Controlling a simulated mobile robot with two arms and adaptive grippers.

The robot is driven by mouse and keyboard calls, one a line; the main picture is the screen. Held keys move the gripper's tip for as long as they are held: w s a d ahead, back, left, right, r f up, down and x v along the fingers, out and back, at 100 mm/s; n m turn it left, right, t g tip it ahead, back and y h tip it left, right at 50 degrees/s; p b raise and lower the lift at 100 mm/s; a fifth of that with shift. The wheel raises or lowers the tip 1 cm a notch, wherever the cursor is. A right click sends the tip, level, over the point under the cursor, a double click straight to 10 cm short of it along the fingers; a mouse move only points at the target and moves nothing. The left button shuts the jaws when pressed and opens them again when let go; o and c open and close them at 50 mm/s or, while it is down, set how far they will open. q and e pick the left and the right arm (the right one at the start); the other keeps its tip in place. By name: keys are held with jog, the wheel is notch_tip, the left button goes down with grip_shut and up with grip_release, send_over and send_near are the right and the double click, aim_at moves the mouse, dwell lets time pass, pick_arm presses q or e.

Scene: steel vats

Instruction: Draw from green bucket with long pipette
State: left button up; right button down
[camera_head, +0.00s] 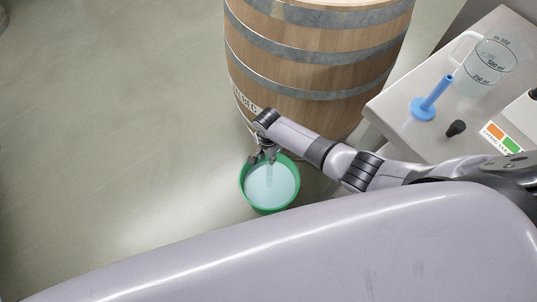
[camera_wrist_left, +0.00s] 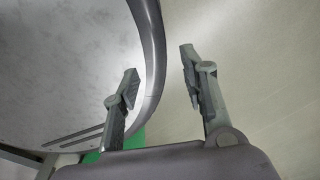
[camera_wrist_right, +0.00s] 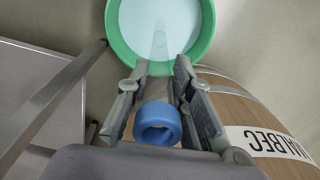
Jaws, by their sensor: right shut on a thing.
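The green bucket (camera_head: 243,190) stands on the floor beside the barrel and holds pale blue liquid. It also shows at the top of the right wrist view (camera_wrist_right: 112,40). My right gripper (camera_head: 262,158) is over the bucket. In the right wrist view, it (camera_wrist_right: 160,85) is shut on the long pipette, whose blue end (camera_wrist_right: 158,124) sits between the fingers. The pipette's clear tube points down toward the liquid; whether its tip is in it, I cannot tell. My left gripper (camera_wrist_left: 160,78) is open and empty in the left wrist view, out of the head view.
A wooden barrel (camera_head: 310,55) with metal hoops stands right behind the bucket. A steel table (camera_head: 395,105) at the right bears a blue stand-like piece (camera_head: 430,100), a clear measuring jug (camera_head: 490,65) and a small black object (camera_head: 456,128).

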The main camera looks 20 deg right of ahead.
aim_at(269, 165)
jog(key=shift+f+b, duration=1.7)
jog(key=shift+f, duration=0.75)
notch_tip(269, 165, down, 3)
jog(key=shift+r+b, duration=0.1)
jog(key=shift+b, duration=1)
jog(key=shift+r, duration=0.15)
